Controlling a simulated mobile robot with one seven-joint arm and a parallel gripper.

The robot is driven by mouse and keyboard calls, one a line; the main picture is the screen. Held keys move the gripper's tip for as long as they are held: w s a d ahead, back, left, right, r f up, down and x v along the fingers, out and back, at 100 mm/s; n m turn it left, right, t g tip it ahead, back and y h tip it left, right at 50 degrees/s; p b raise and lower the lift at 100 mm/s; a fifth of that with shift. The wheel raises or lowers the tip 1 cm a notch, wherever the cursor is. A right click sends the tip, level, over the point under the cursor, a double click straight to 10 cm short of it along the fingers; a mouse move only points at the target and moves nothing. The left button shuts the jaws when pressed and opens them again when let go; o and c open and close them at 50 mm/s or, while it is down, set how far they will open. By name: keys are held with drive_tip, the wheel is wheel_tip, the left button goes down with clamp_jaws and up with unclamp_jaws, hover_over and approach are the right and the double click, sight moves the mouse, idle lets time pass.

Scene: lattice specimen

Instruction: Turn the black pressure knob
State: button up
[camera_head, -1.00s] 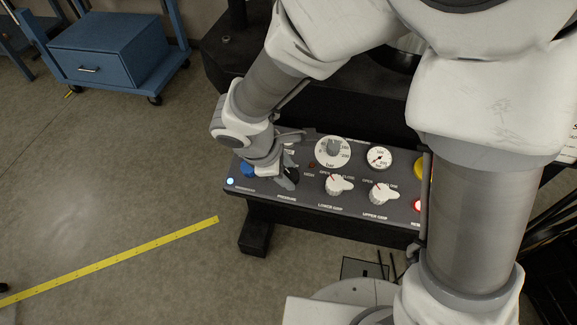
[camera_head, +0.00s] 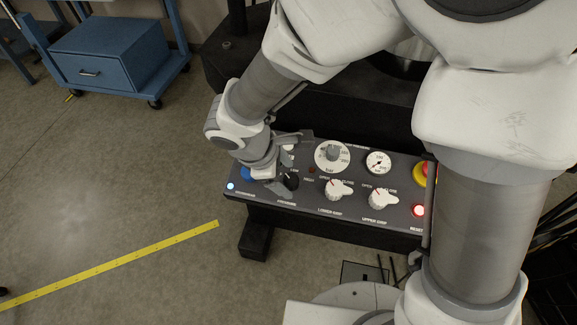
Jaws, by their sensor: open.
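The black knob (camera_head: 292,180) sits on the sloping grey control panel (camera_head: 310,202), in its left part, and is partly hidden by my gripper. My gripper (camera_head: 290,162) is open at the panel's left end. One finger points right above the knob and the other hangs down beside the knob's left side. I cannot tell whether either finger touches the knob.
A blue button (camera_head: 247,174) is partly behind my gripper. To the right are a dial with a grey knob (camera_head: 332,154), a small gauge (camera_head: 378,162), two white knobs (camera_head: 338,188) (camera_head: 382,198), and a yellow-and-red button (camera_head: 420,173) with a lit red button (camera_head: 418,210) below it.

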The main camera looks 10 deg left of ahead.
drive_tip(key=p+v, duration=0.4)
drive_tip(key=v, duration=1.2)
drive_tip(key=shift+s+f, duration=0.1)
